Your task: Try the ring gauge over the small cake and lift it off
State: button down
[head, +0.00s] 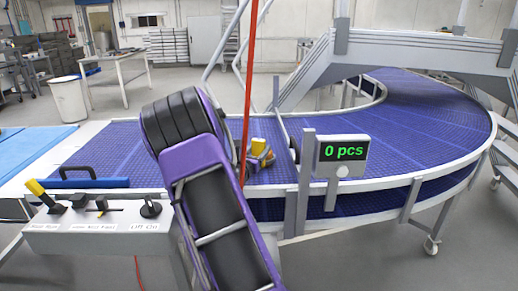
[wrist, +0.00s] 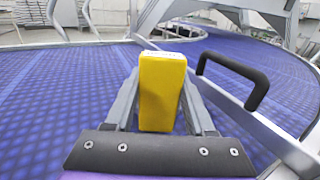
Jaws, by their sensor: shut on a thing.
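My gripper (wrist: 160,110) is shut on a yellow block (wrist: 161,85), which stands up between the two grey fingers. In the head view the yellow block (head: 259,145) shows small just right of my purple and black arm, with my gripper (head: 261,160) around it, over the blue belt. I cannot tell whether the yellow block is the grip of the ring gauge; no ring shows in either view. I cannot make out the small cake in either view. What lies below the block is hidden by my gripper and arm.
A blue conveyor (head: 430,110) curves away right, with a metal rail. A post with a "0 pcs" display (head: 342,152) stands right of my gripper. A red cable (head: 250,80) hangs close by. A lever panel (head: 100,225) is at front left. A black handle (wrist: 251,80) rises at right.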

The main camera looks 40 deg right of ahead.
jog(key=shift+f, duration=0.7)
jog(key=shift+r, duration=0.1)
dwell(1.0)
jog(key=shift+r+p, duration=3.05)
jog(key=shift+r, duration=1.8)
